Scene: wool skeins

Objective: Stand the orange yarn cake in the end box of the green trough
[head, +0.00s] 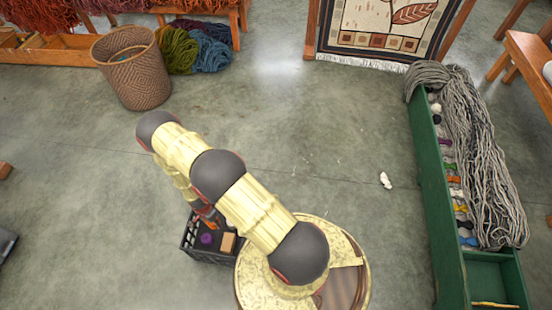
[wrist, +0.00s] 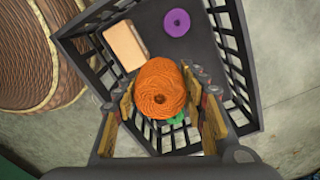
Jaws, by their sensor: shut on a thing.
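The orange yarn cake (wrist: 160,88) is between the fingers of my gripper (wrist: 168,108), which is shut on it. In the wrist view it is over the black crate (wrist: 240,62); I cannot tell whether it touches the crate floor. In the head view my arm hides most of the gripper, and a bit of orange (head: 211,225) shows at the crate (head: 210,258). The green trough (head: 428,180) stands far to the right, apart from my gripper. Its near end box (head: 490,268) shows a bare green floor, with a thin yellow stick (head: 495,304) at its near edge.
The crate also holds a purple ring (wrist: 176,22), a tan block (wrist: 124,46) and a small green thing (wrist: 177,118). Grey yarn (head: 480,160) drapes over the trough. A white scrap (head: 385,180) lies on open floor. A wicker basket (head: 132,70) stands at upper left.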

